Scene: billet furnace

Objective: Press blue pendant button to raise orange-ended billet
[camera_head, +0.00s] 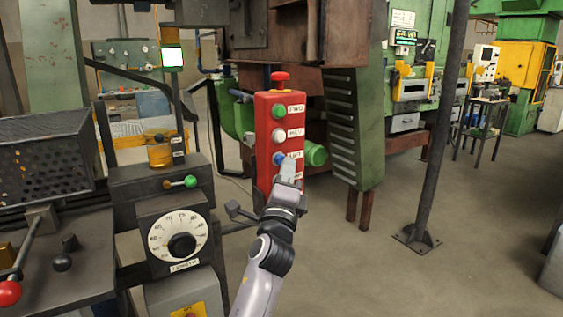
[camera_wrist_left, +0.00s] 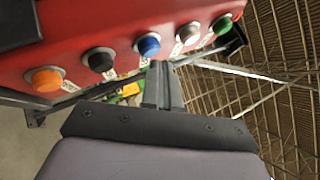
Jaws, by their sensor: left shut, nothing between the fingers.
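The red pendant (camera_head: 265,135) hangs upright with a red knob on top and labelled buttons down its front. Its blue button (camera_head: 279,158) shows just above and left of my left gripper's tip. My left gripper (camera_head: 288,170) is shut and empty, pointing up at the pendant; it hides the buttons below the blue one. In the left wrist view the blue button (camera_wrist_left: 149,45) sits in the middle of the row, right by the shut fingertips (camera_wrist_left: 159,67). I cannot tell whether they touch it. I cannot make out an orange-ended billet. My right gripper is not in view.
The pendant also has a green button (camera_head: 279,112) and a white button (camera_head: 278,135). The wrist view shows orange (camera_wrist_left: 44,79) and black (camera_wrist_left: 98,60) buttons too. A dial console (camera_head: 180,235) stands at left, a post (camera_head: 440,130) at right.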

